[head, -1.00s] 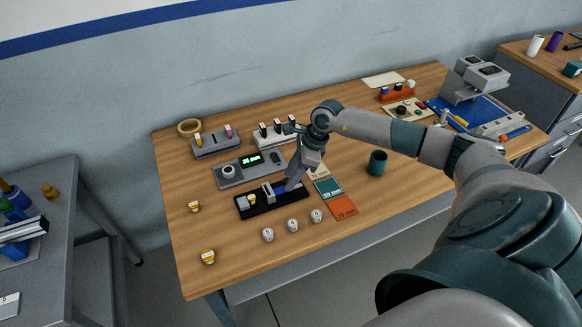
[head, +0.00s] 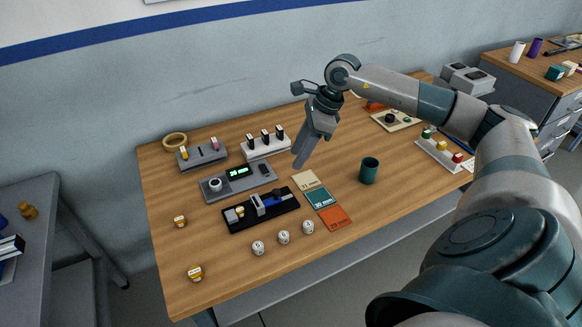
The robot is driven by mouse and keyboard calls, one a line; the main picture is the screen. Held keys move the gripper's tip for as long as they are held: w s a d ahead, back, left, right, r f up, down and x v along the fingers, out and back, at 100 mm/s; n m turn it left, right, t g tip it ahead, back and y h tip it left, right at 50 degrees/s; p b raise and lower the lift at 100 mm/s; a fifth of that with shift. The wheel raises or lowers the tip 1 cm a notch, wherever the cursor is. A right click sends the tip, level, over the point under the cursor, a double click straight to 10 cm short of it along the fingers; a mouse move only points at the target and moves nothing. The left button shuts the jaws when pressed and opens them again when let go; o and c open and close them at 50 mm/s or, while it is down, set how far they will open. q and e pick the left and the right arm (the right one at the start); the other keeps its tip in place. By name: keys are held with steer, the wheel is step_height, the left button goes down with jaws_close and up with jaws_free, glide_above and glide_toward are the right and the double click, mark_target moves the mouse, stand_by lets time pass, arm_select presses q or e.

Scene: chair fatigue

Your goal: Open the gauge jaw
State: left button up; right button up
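The gauge (head: 262,210) lies on a black base on the wooden table, with a grey jaw block at its left, an upright grey slider near its middle and a blue part to the right. A small yellowish piece sits between the jaw block and the slider. My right gripper (head: 301,161) is raised above the table, up and right of the gauge, and apart from it. Its fingers point down and look close together; I cannot tell whether they are shut. I see nothing held in it. My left gripper is not in view.
A grey device with a green display (head: 238,181) stands behind the gauge. Coloured cards (head: 321,198) and a teal cup (head: 369,171) are to the right. Several small white-topped pieces (head: 284,237) stand in front.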

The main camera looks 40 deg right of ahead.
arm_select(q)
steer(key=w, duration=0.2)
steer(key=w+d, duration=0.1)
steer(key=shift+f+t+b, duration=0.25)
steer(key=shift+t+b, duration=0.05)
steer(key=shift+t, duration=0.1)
arm_select(e)
steer(key=v, duration=0.3)
steer(key=shift+s+d+r, duration=0.1)
steer(key=shift+d+r, duration=0.1)
steer(key=shift+r, duration=0.15)
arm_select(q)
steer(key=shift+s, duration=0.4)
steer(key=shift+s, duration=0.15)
arm_select(e)
steer(key=shift+s, duration=0.1)
